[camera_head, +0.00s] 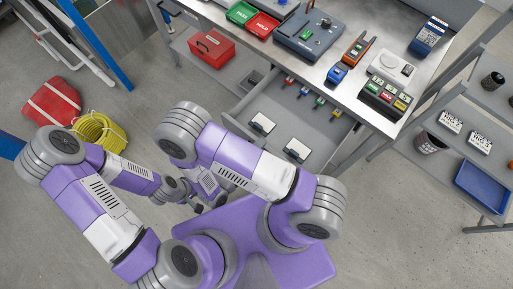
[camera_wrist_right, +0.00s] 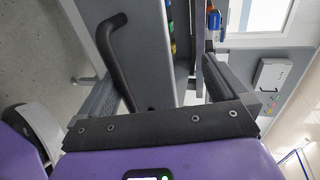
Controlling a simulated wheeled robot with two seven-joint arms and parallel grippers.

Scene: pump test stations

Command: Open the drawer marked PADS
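A grey drawer (camera_head: 318,128) stands pulled out from under the workbench. Several coloured-handled tools and two white-topped dark pieces show in it. I cannot read a PADS mark. In the right wrist view, a black bar handle (camera_wrist_right: 122,62) sits on a grey front panel (camera_wrist_right: 145,40). My right gripper (camera_wrist_right: 160,90) has its fingers wide apart, with the handle in the space between them; it is not clamped. In the head view, my right arm partly covers the drawer's near side. My left gripper (camera_head: 196,207) is low, near my base, too small and overlapped to judge.
The workbench (camera_head: 345,88) carries a grey device (camera_head: 309,36), red and green bins and a coloured block. A red toolbox (camera_head: 211,48) is on a lower shelf. A shelf unit with a blue tray (camera_head: 484,186) stands right. A red bag and yellow hose lie on the floor left.

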